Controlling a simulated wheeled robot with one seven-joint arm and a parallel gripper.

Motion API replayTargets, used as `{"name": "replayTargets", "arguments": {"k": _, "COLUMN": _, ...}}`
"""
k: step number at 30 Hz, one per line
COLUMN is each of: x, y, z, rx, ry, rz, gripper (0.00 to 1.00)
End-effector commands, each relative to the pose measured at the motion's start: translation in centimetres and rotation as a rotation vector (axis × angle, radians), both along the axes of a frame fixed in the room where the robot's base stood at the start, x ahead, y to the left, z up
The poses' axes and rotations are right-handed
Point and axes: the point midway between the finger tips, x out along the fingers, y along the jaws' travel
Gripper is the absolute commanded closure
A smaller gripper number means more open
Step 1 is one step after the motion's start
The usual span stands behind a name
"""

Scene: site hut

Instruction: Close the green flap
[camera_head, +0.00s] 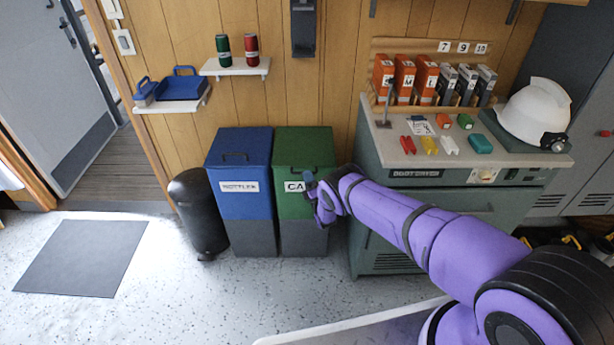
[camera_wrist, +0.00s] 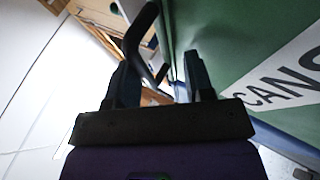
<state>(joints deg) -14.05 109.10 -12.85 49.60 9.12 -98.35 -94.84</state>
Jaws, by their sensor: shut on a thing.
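The green bin (camera_head: 290,208) stands against the wall, with a white label on its front partly covered by my gripper. Its green flap (camera_head: 303,146) forms the upper part; the head view does not clearly show how far it stands open. In the wrist view the green front (camera_wrist: 235,45) with the "CANS" label fills the right side. My gripper (camera_head: 312,184) is at the bin's upper front, right of centre. In the wrist view my gripper (camera_wrist: 160,82) is shut on a dark curved handle (camera_wrist: 141,35), which runs between the fingers beside the green panel.
A blue bin (camera_head: 238,185) labelled for bottles stands directly left, and a black pedal bin (camera_head: 198,215) beyond it. A green-grey cabinet (camera_head: 450,195) with loose items and a white helmet (camera_head: 535,112) is close on the right. Floor is clear in front.

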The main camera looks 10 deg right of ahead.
Motion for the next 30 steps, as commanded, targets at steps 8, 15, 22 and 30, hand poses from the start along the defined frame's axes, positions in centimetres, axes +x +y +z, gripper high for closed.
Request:
{"name": "replayTargets", "arguments": {"k": 8, "x": -0.1, "y": 0.0, "z": -0.3, "rx": -0.003, "ry": 0.006, "rz": 0.0, "gripper": 0.62}}
{"name": "replayTargets", "arguments": {"k": 15, "x": -0.6, "y": 0.0, "z": -0.5, "rx": -0.002, "ry": 0.004, "rz": 0.002, "gripper": 0.62}}
{"name": "replayTargets", "arguments": {"k": 22, "x": -3.7, "y": -0.9, "z": -2.4, "rx": -0.003, "ry": 0.005, "rz": 0.0, "gripper": 0.62}}
{"name": "replayTargets", "arguments": {"k": 30, "x": -7.5, "y": -2.0, "z": -4.6, "rx": -0.001, "ry": 0.001, "rz": 0.001, "gripper": 0.62}}
